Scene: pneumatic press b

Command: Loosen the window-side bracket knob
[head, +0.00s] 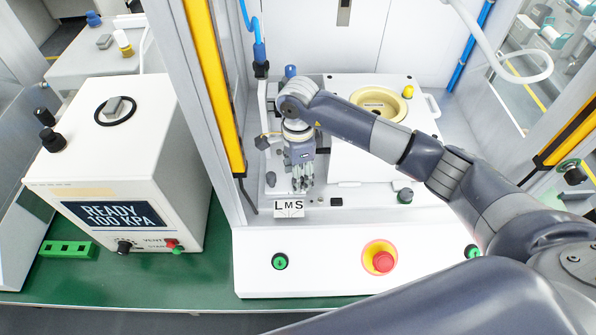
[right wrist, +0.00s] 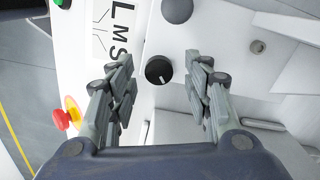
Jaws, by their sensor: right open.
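A black round knob (right wrist: 159,70) with a white pointer mark sits on the pale bracket plate in the right wrist view. It lies in the gap between my right gripper's (right wrist: 158,66) fingers, which are spread with clearance on both sides. In the head view my right gripper (head: 303,184) points down just behind the LMS label (head: 289,208) and hides that knob. A grey round knob (head: 271,179) stands to its left and also shows at the top of the right wrist view (right wrist: 177,10). Which knob is the window-side one is not marked. My left gripper is not in view.
A red emergency button (head: 383,262) and green button (head: 280,261) are on the front panel. The white control box (head: 135,165) reads READY 100 KPA. A yellow-striped post (head: 217,85) stands left of the gripper.

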